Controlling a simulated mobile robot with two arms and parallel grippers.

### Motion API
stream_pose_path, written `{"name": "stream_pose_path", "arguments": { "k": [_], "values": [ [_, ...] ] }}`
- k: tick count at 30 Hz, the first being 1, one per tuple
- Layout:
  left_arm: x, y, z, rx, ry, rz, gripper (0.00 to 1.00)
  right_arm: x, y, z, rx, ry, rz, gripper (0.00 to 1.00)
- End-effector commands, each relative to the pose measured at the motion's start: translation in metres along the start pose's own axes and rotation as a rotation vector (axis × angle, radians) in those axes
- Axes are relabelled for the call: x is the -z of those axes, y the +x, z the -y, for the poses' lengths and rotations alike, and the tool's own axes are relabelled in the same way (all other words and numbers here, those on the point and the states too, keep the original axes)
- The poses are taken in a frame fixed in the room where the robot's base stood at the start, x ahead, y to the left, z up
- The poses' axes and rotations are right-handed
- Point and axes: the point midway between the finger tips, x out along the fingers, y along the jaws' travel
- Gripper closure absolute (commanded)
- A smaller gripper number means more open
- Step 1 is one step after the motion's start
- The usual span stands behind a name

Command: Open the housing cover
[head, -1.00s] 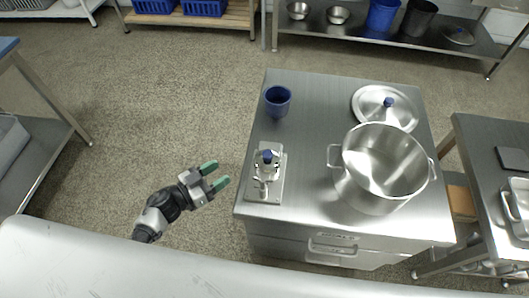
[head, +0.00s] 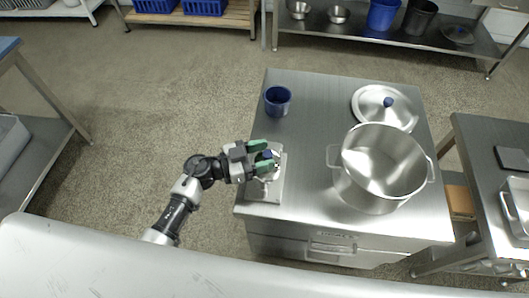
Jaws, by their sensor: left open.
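The colloid mill (head: 264,193) is a small metal device on a flat base near the left edge of the steel cabinet top. Its blue knob (head: 268,154) shows between the green fingertips of my left gripper (head: 266,158). The gripper is open, with one finger on the far side of the knob and one on the near side. I cannot tell whether the fingers touch the knob. The gripper and fingers hide much of the mill's upper part and its cover. My right gripper is not in view.
A blue cup (head: 277,101) stands behind the mill. A large steel pot (head: 371,185) stands to the right, with a blue-knobbed lid (head: 366,106) lying behind it. The cabinet top (head: 316,128) is clear between the mill and the pot.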

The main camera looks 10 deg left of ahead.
Motion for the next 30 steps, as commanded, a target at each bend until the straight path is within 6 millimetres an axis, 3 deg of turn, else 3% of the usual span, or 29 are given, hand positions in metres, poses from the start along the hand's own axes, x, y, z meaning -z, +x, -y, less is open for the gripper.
{"name": "stream_pose_path", "arguments": {
  "k": [10, 21, 30],
  "values": [
    [0.0, 0.0052, 0.0001, 0.0, 0.0, 0.0, 0.46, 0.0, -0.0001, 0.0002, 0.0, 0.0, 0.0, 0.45],
    [0.0, 0.0049, 0.0002, 0.001, 0.0, 0.0, 1.0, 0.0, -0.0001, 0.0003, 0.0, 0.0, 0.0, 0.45],
    [0.0036, 0.0051, 0.001, 0.001, -0.011, 0.007, 1.0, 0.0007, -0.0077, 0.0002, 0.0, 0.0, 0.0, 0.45]
  ]
}}
